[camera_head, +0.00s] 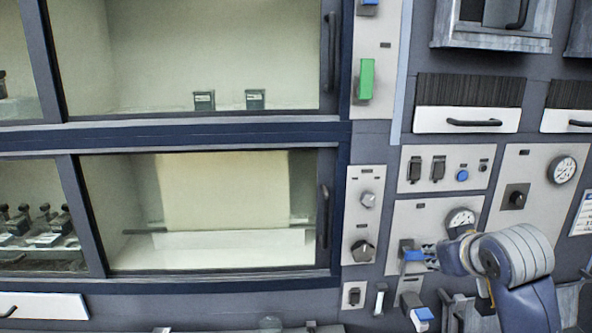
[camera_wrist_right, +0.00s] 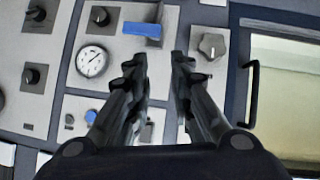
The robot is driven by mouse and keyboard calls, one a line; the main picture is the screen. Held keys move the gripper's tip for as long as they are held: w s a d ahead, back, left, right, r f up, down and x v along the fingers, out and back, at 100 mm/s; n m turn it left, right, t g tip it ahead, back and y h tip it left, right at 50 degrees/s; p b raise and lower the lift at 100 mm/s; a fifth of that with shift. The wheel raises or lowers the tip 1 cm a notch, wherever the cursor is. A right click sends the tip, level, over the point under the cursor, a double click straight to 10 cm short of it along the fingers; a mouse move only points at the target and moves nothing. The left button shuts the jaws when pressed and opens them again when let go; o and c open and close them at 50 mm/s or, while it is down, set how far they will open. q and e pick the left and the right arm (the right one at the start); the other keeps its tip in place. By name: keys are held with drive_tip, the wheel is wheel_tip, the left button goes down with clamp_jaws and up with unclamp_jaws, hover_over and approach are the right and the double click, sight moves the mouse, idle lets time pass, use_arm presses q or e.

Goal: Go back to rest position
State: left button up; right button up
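My right gripper (camera_head: 424,257) is in front of the control panel, beside a blue-handled lever (camera_head: 413,255) below a round gauge (camera_head: 460,221). In the right wrist view, the two dark fingers of the right gripper (camera_wrist_right: 160,60) stand apart with nothing between them. The blue handle (camera_wrist_right: 141,29) shows just past the fingertips there; I cannot tell whether they touch it. My left gripper is not in view.
Left of the panel are cabinets with glass doors and an upright door handle (camera_head: 323,217). Black knobs (camera_head: 362,250), a green block (camera_head: 366,79) and another blue-tipped lever (camera_head: 422,314) stick out around the arm. White drawers (camera_head: 467,119) are at upper right.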

drive_tip(key=s+a+f+g, duration=0.1)
drive_tip(key=s+a+f, duration=0.15)
drive_tip(key=f, duration=0.45)
drive_tip(key=s+a+f+g, duration=0.1)
drive_tip(key=s+f, duration=0.3)
drive_tip(key=f, duration=0.3)
drive_tip(key=s+a+f+g+y, duration=0.1)
drive_tip(key=s+a+f+g, duration=0.15)
drive_tip(key=s+f, duration=0.85)
drive_tip(key=s+a+f+g, duration=0.25)
drive_tip(key=s+f, duration=0.55)
drive_tip(key=s, duration=0.7)
drive_tip(key=s+f+g+b, duration=0.25)
drive_tip(key=f+b, duration=0.55)
drive_tip(key=f, duration=2.7)
drive_tip(key=s+d+f+b, duration=0.1)
drive_tip(key=s+f+b, duration=0.1)
drive_tip(key=s+f, duration=0.6)
drive_tip(key=s+d+f+b, duration=0.2)
drive_tip(key=s+f, duration=0.6)
drive_tip(key=f, duration=0.4)
drive_tip(key=shift+s+d+f+n+b, duration=0.25)
drive_tip(key=shift+s+n+b, duration=0.1)
drive_tip(key=shift+b, duration=0.15)
